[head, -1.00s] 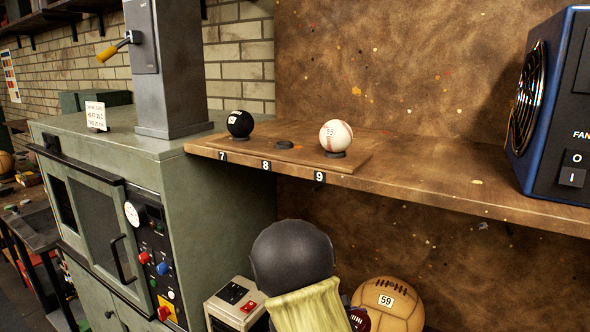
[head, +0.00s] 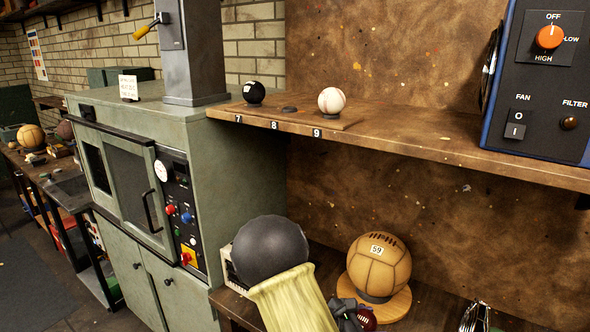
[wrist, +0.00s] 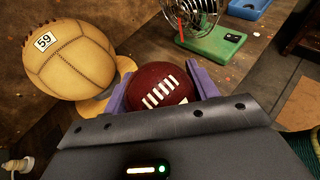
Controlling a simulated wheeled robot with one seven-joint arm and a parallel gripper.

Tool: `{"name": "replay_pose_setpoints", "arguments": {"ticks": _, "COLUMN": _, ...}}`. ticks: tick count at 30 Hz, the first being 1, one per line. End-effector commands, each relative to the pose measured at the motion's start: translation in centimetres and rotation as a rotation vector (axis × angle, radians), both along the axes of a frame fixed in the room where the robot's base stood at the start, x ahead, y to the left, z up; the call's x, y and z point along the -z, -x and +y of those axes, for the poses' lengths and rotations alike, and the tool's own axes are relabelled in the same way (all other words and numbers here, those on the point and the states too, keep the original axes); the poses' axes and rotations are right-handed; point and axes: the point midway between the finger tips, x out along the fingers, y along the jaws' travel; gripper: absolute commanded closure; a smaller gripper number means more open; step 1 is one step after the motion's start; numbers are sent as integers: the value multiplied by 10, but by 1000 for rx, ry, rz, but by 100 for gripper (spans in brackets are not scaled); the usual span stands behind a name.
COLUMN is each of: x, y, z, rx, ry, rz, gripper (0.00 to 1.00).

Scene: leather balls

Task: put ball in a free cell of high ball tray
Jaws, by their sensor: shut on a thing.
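My gripper (wrist: 162,84) is shut on a dark red ball (wrist: 158,92) with white lacing, held between two purple fingers. In the head view the gripper (head: 349,314) is low, below the shelf, mostly hidden by my arm; only a sliver of the red ball (head: 367,318) shows. The high ball tray (head: 309,117) is a thin board on the shelf, marked 7, 8 and 9. A black ball (head: 254,92) is at 7 and a white ball with red stitching (head: 332,100) at 9. Cell 8 (head: 289,109) shows a bare dark ring.
A tan ball marked 59 (head: 379,265) sits on a round wooden stand on the lower bench, close to my gripper. The shelf (head: 420,138) overhangs there. A blue fan unit (head: 540,80) is at right, a green cabinet (head: 235,165) at left.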

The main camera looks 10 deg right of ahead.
Motion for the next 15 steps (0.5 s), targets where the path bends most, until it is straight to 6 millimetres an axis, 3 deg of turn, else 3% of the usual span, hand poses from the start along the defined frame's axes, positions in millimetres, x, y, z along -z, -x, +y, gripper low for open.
{"name": "replay_pose_setpoints", "arguments": {"ticks": 15, "x": 65, "y": 22, "z": 28, "rx": -67, "ry": 7, "rz": 6, "gripper": 67}}
